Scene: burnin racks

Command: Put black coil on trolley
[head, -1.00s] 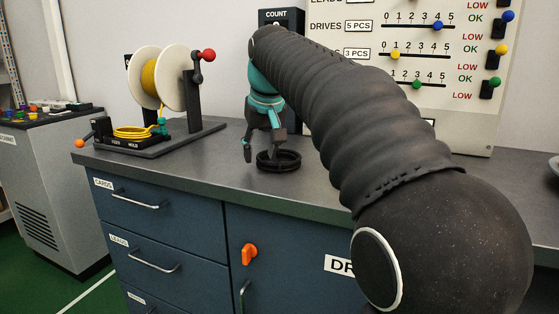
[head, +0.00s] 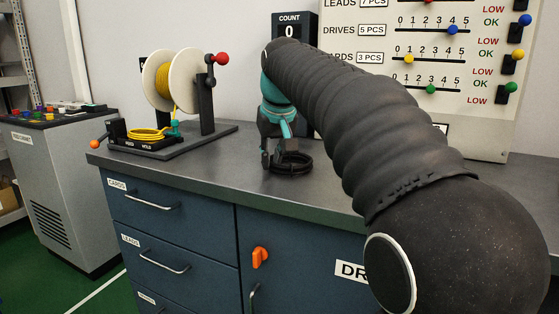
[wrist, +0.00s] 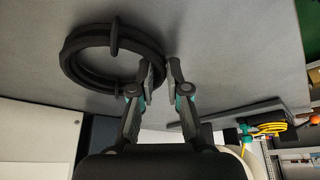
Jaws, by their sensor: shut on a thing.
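The black coil (head: 291,168) lies flat on the grey bench top, below the count box. In the wrist view the coil (wrist: 70,62) is a ring of several turns with a tie across it. My gripper (head: 272,160), dark with teal parts, points down at the coil's left side in the head view. In the wrist view my gripper (wrist: 158,76) is shut on the coil's rim, with the two fingertips close together. My arm hides part of the bench behind it. I cannot make out a trolley in either view.
A wire spool stand (head: 170,85) with yellow wire and a red knob stands left on the bench (head: 230,185). A count box (head: 290,25) and slider board (head: 480,120) stand behind. A grey cabinet (head: 60,165) is at far left. Blue drawers (head: 165,225) lie below the bench.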

